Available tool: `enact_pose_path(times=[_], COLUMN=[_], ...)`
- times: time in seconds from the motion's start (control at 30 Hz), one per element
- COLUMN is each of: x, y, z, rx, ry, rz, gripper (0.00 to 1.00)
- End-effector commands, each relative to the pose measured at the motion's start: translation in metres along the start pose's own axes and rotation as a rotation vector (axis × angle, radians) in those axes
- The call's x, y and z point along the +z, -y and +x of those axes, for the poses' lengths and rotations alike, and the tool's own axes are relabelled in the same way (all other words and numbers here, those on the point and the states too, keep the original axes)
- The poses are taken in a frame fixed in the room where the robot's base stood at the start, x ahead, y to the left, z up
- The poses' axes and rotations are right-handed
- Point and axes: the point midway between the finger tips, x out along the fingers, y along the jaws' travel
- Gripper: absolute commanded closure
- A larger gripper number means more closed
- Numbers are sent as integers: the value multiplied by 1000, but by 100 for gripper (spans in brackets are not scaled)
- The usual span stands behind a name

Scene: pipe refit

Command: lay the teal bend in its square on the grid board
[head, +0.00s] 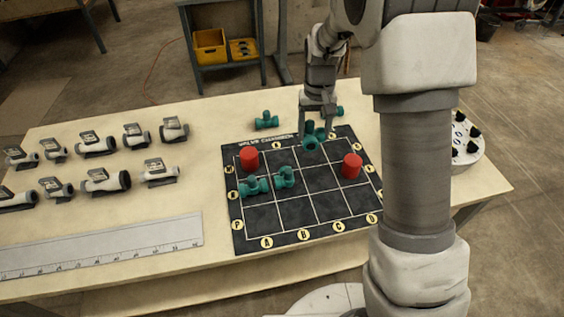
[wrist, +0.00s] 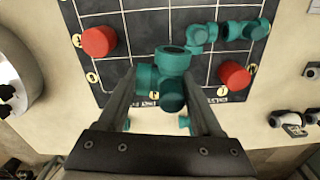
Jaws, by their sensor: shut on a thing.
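The teal bend (head: 312,140) is in my gripper (head: 317,112), which is shut on it. The bend hangs over the back middle part of the dark grid board (head: 325,211); its exact height above the board is hard to tell. In the wrist view the held bend (wrist: 172,78) sits between the two fingers of my gripper (wrist: 163,85), with round openings showing. Its target square is not marked in a way I can tell. Two other teal fittings (head: 255,186) and (head: 287,177) lie on the board's left part.
A red cylinder (head: 249,158) stands at the board's back left, another red cylinder (head: 352,165) at the right. Teal fittings (head: 267,120) (head: 340,111) lie behind the board. Grey valves (head: 95,145) and a ruler (head: 100,247) are left. Front squares are clear.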

Motion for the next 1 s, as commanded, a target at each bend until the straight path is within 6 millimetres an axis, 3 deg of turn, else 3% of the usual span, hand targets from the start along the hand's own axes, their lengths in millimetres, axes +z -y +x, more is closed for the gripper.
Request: enact_pose_path(times=[0.1,0.3,0.6,0.8,1.0], x=[-30,-70,-107,-115,-108], y=[26,73,142,163,153], z=[3,8,17,20,30], rx=[1,1,-2,-4,-4], ry=[-1,-1,0,0,3], rz=[-29,-73,-131,-148,-149], gripper=[89,89,89,89,89])
